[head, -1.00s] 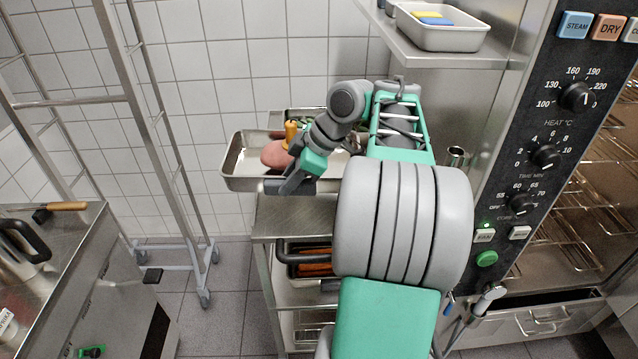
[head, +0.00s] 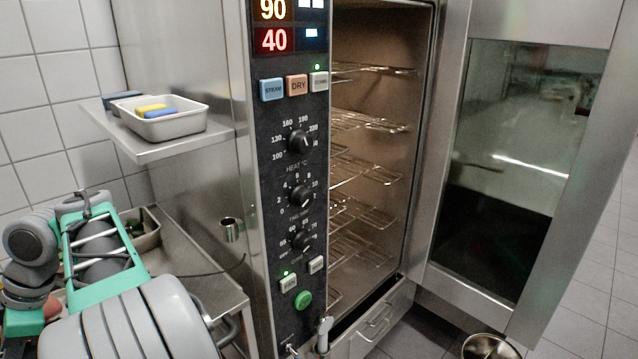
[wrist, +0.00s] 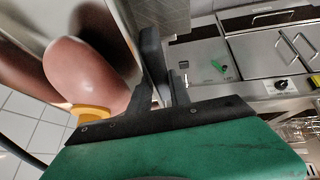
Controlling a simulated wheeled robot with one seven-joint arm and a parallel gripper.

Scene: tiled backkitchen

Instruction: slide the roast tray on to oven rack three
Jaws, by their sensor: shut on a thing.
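In the wrist view my gripper (wrist: 165,78) is shut on the metal wall of the roast tray (wrist: 100,20). A pink roast (wrist: 85,70) lies in the tray, with an orange-yellow handled piece (wrist: 90,113) against it. In the head view the gripper is out of frame; my arm is at the lower left and hides most of that corner. The oven (head: 420,60) stands open at the centre, with several wire racks one above another. The third rack from the top (head: 365,170) looks empty. Whether racks are numbered from the top cannot be seen.
The oven's glass door (head: 520,170) is swung open to the right. The control panel (head: 290,190) forms the cavity's left edge. A round metal pot (head: 490,347) stands below the door.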

